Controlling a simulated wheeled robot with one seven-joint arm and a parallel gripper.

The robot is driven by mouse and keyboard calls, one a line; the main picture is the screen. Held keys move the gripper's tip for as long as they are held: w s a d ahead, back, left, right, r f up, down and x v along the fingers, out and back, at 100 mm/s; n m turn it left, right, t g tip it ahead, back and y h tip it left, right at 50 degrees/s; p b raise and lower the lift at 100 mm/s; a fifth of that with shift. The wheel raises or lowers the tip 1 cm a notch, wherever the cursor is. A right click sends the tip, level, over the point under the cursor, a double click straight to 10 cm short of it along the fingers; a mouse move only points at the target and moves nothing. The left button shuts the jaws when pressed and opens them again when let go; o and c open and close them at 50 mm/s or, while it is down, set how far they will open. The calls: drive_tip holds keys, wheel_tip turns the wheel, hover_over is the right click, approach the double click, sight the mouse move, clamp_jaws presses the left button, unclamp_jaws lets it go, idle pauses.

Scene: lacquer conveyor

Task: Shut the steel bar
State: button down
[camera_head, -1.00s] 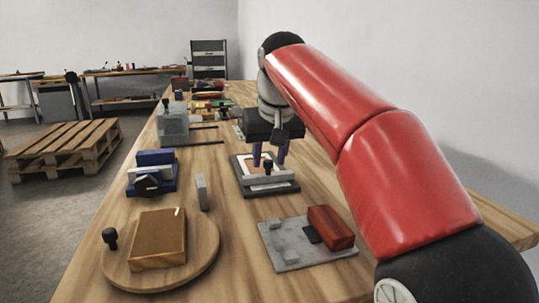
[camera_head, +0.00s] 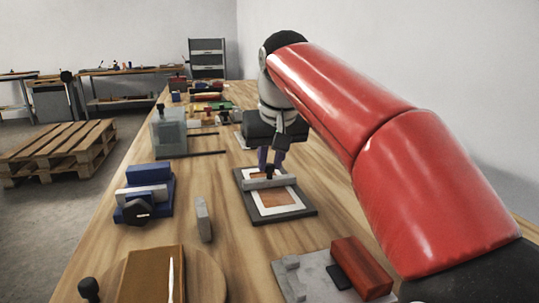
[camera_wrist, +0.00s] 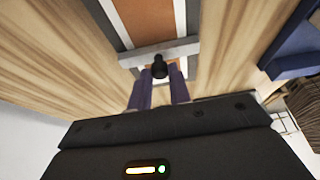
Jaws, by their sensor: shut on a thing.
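The steel bar (camera_head: 282,181) is a pale grey strip with a black knob (camera_head: 270,170). It lies across the far part of a dark grey frame (camera_head: 283,216) that holds a white-bordered sheet with an orange-brown middle (camera_head: 277,196). In the wrist view the bar (camera_wrist: 184,48) crosses the sheet, with its black knob (camera_wrist: 159,66) facing me. My gripper (camera_head: 270,163) points down at the bar. Its purple fingers (camera_wrist: 159,78) are on either side of the knob and shut on it. The contact itself is partly hidden.
A blue fixture with a black knob (camera_head: 138,211) and a small grey upright block (camera_head: 203,219) stand left of the frame. A grey plate (camera_head: 310,278) with a red block (camera_head: 359,266) is nearer, at right. A brown block (camera_head: 150,277) sits on a round board at front left.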

drive_tip(key=shift+w+a, duration=0.15)
drive_tip(key=shift+w, duration=0.35)
drive_tip(key=shift+s, duration=0.1)
drive_tip(key=c, duration=1.3)
unclamp_jaws()
drive_tip(key=p+v, duration=0.2)
drive_tip(key=v, duration=0.5)
drive_tip(key=shift+s+r, duration=0.25)
drive_tip(key=shift+r, duration=0.1)
